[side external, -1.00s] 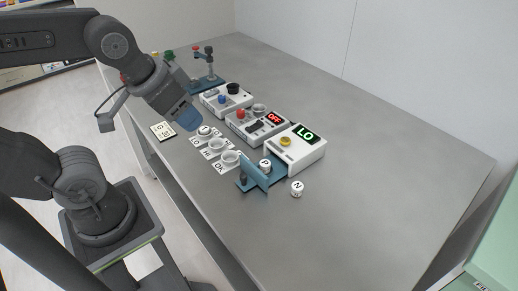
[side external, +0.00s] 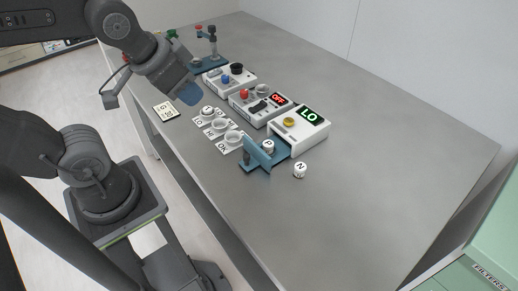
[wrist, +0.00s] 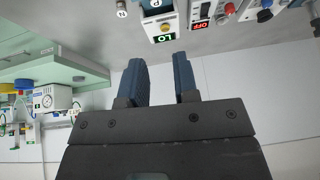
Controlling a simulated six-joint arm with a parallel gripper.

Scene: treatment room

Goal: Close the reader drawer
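The reader (side external: 312,135) is a white box with a green "LO" display and a yellow button. Its blue drawer (side external: 258,153) stands pulled out at the front, with a white vial marked "P" (side external: 268,145) in it. In the wrist view the reader (wrist: 152,28) shows at the top, beyond the fingertips, with part of the drawer (wrist: 147,4) at the frame edge. My gripper (side external: 188,94) is above the table, left of and apart from the drawer. In the wrist view its two blue fingers (wrist: 160,75) are open with nothing between them.
A white vial marked "N" (side external: 299,170) stands on the table beside the drawer. White cup holders (side external: 220,126) lie left of the drawer. A device with a red "OFF" display (side external: 262,107) stands beside the reader. The table's front right (side external: 350,210) is clear.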

